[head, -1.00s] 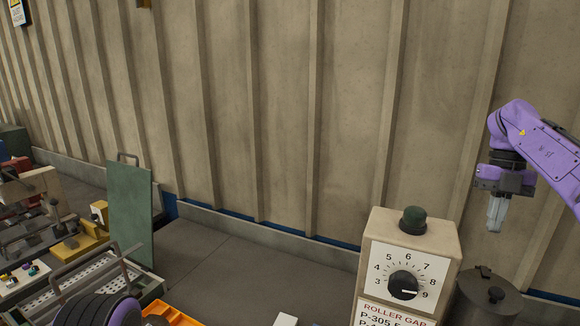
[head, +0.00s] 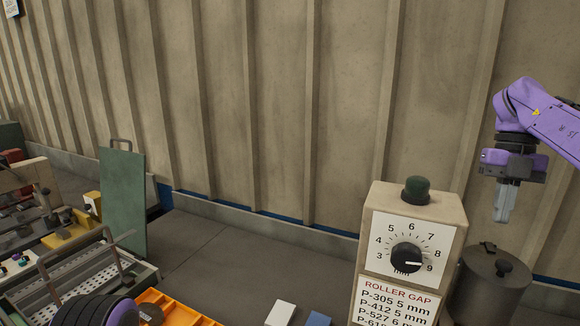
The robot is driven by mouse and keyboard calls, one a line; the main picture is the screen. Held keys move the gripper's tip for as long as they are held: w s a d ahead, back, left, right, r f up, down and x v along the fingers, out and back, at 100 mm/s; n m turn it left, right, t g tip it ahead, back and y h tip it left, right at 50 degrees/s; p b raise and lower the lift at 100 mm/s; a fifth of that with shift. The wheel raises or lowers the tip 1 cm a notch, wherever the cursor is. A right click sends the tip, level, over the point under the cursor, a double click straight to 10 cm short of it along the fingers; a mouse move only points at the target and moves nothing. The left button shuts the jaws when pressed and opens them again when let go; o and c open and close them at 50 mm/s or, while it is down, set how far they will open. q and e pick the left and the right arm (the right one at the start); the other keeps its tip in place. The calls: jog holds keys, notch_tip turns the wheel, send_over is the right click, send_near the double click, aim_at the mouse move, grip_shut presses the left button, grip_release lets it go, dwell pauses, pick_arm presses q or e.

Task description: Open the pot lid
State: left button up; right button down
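The pot (head: 484,294) is a dark grey cylinder at the lower right, just right of the dial box. My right gripper (head: 502,215) points down in the air above the pot, apart from the lid. Its pale fingers appear close together with nothing visible between them, but I cannot tell whether they are fully shut. My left gripper is not in view.
A beige box (head: 412,252) with a dial and a roller gap label stands directly left of the pot. An orange tray (head: 180,308), a white block (head: 281,314) and a blue block (head: 318,319) lie at the front. A green panel (head: 123,202) stands at left. The middle bench is clear.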

aim_at(504, 261)
jog(key=shift+s+a+f+b, duration=0.25)
jog(key=shift+s+f+b, duration=0.1)
jog(key=shift+s+b, duration=0.35)
jog(key=shift+s+a+f+b, duration=0.35)
jog(key=shift+s+b, duration=0.15)
jog(key=shift+b, duration=0.3)
jog(key=shift+s+a+f+b, duration=0.2)
jog(key=shift+s+f+b, duration=0.15)
jog(key=shift+s+b, duration=0.35)
jog(key=shift+s+a+f+b, duration=0.25)
jog(key=shift+s+a+b, duration=0.05)
jog(key=shift+s+b, duration=0.25)
jog(key=shift+s+a+f+b, duration=0.2)
jog(key=shift+s+a+b, duration=0.05)
jog(key=shift+s+b, duration=0.3)
jog(key=shift+p, duration=0.3)
jog(key=shift+p, duration=0.45)
jog(key=c, duration=1)
grip_release()
